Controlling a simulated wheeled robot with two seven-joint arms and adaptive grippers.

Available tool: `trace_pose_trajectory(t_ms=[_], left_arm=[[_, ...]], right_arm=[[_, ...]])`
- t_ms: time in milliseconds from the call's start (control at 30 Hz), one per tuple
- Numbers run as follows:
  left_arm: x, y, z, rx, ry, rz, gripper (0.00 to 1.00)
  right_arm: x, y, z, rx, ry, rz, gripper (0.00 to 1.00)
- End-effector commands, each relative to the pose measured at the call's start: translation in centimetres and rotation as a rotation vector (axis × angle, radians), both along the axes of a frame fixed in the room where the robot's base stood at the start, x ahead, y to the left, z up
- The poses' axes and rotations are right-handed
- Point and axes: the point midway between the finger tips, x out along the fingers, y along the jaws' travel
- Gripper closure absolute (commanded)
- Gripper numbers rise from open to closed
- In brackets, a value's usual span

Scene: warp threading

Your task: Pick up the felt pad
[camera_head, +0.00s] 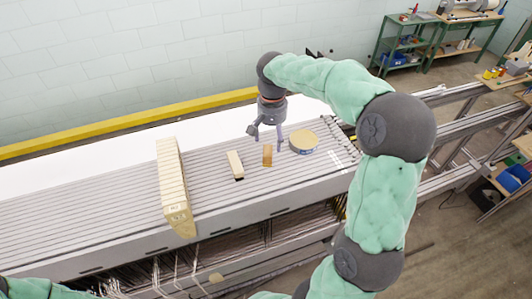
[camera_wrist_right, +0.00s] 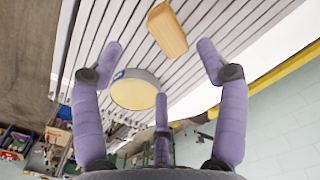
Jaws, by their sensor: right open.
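Which thing is the felt pad is not certain from its looks. A round, tan-topped disc with a grey side (camera_head: 303,141) lies on the slatted bed, and it also shows in the right wrist view (camera_wrist_right: 134,92). A small tan block (camera_head: 267,155) lies just left of it, apart from it; a tan block shows in the wrist view (camera_wrist_right: 167,29). A paler block with a dark lower end (camera_head: 235,163) lies further left. My right gripper (camera_head: 267,137) is open and empty, pointing down above the bed near the disc and tan block. My left gripper is out of view.
A long row of tan wooden pieces (camera_head: 172,180) stands across the slatted bed (camera_head: 95,215) at the left. A yellow rail (camera_head: 110,126) runs along the wall behind. Green shelving (camera_head: 402,47) stands far back right. Bare slats lie between the row and blocks.

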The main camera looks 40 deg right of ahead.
Motion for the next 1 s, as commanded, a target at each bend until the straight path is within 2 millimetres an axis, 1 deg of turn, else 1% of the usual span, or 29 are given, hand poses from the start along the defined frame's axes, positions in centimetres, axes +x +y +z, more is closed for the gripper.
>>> trace_pose_trajectory(t_ms=[33, 100, 367, 500, 633, 733, 967, 1000], left_arm=[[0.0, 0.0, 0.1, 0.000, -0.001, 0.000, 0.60], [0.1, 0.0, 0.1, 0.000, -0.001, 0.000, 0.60], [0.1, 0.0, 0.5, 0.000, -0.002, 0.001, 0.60], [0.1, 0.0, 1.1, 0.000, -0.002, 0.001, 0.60], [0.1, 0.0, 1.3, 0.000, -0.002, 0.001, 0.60], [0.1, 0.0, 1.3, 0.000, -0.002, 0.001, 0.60], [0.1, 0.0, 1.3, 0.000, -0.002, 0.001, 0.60], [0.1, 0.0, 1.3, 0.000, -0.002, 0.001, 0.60]], right_arm=[[0.0, 0.0, -0.7, 0.000, 0.003, 0.000, 0.26], [0.0, 0.0, -1.5, 0.000, 0.001, 0.000, 0.26], [0.0, 0.0, -3.2, 0.000, 0.001, 0.000, 0.26], [0.1, 0.2, -5.2, 0.001, 0.003, 0.000, 0.26], [0.1, 0.1, -6.8, 0.001, 0.003, 0.000, 0.26], [0.2, 0.1, -7.4, 0.000, 0.000, 0.000, 0.26], [0.2, 0.1, -7.5, -0.001, -0.001, 0.000, 0.26], [0.2, 0.1, -7.5, -0.001, -0.001, 0.000, 0.35]])
